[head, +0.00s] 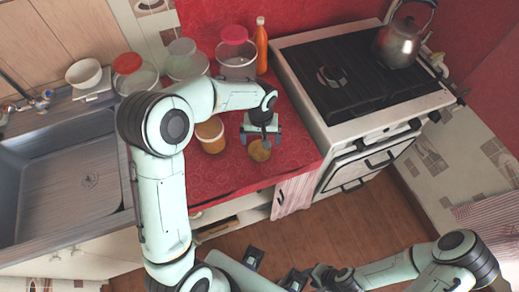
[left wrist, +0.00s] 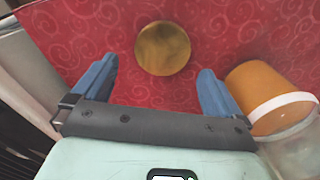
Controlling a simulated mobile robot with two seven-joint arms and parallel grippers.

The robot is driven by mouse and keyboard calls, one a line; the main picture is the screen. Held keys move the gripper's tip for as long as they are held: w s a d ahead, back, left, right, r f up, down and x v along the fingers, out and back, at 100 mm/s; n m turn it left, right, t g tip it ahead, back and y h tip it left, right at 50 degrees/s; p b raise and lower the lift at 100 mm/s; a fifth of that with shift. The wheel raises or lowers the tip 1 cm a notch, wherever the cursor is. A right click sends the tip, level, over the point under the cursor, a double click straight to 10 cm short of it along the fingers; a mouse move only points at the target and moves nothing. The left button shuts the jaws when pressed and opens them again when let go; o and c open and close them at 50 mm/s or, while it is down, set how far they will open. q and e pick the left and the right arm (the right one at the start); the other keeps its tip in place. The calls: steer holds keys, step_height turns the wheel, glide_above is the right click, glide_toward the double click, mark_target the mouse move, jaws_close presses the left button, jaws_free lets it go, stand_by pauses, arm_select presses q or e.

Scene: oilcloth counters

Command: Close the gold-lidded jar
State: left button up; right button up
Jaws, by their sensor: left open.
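A round gold lid (left wrist: 163,48) shows from above in the left wrist view, on the red counter; any jar under it is hidden, so I cannot tell how it sits. In the head view the gold-topped thing (head: 259,151) is near the counter's front edge. My left gripper (head: 262,137) is just behind and above it, pointing down. In the left wrist view my left gripper (left wrist: 156,86) is open and empty, with the gold disc beyond and between its fingertips. My right gripper (head: 273,268) is open and empty, low in front of the counter.
An orange container with a white rim (head: 211,137) stands left of my left gripper; it is close to one finger in the left wrist view (left wrist: 262,85). Several lidded containers and an orange bottle (head: 261,48) stand behind. A stove (head: 350,85) is right, a sink (head: 70,190) left.

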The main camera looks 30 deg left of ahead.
mark_target(260, 149)
arm_select(q)
steer(key=shift+f, duration=0.15)
steer(key=shift+s+a+f, duration=0.1)
steer(key=shift+a+f, duration=0.05)
steer(key=shift+f, duration=2.45)
steer(key=shift+c, duration=0.3)
steer(key=c, duration=0.8)
